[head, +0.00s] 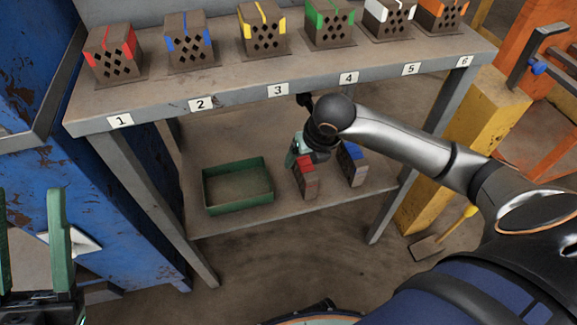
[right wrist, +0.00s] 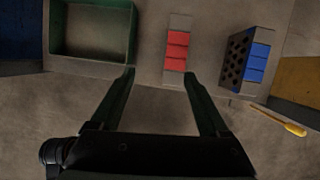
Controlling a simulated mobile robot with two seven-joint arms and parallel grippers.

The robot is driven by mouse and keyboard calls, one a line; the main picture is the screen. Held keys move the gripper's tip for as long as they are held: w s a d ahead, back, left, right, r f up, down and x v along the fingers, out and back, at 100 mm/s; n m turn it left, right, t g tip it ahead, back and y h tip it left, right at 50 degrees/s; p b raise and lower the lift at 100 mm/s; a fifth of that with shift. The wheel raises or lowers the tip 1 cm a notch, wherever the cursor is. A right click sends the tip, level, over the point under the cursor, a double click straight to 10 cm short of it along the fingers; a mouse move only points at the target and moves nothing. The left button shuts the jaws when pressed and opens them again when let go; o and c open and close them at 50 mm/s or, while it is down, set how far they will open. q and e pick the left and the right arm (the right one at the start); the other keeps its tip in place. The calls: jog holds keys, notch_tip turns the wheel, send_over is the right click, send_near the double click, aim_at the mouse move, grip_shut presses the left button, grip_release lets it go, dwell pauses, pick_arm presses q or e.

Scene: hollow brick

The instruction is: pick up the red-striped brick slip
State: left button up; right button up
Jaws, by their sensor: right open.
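The red-striped brick slip (head: 306,177) stands on the lower shelf, between the green tray and a blue-striped brick. In the right wrist view the red-striped slip (right wrist: 177,46) lies ahead of the open fingers, roughly in line with the gap between them. My right gripper (right wrist: 158,74) is open and empty.
The green tray (head: 238,206) is left of the slip. The blue-striped brick (head: 352,165) is close on its right, also in the wrist view (right wrist: 249,62). The upper shelf (head: 230,83) carries several coloured bricks above numbered labels. A yellow post (head: 440,150) stands right.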

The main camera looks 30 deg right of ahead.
aim_at(303, 163)
jog(key=shift+w+d+h, duration=0.3)
jog(key=shift+w+d, duration=0.2)
jog(key=shift+d, duration=0.2)
jog(key=shift+w+d+f, duration=0.15)
jog(key=shift+w+d, duration=0.05)
jog(key=b+x, duration=0.3)
jog(key=x, duration=0.3)
jog(key=shift+w+d+f, duration=0.1)
jog(key=shift+f, duration=0.25)
jog(key=x, duration=0.1)
jog(key=b+x, duration=0.1)
jog(key=x, duration=0.1)
jog(key=b+x, duration=0.1)
jog(key=shift+d+f, duration=0.3)
jog(key=shift+f, duration=0.2)
jog(key=shift+f+b, duration=0.25)
jog(key=shift+b, duration=0.1)
grip_shut()
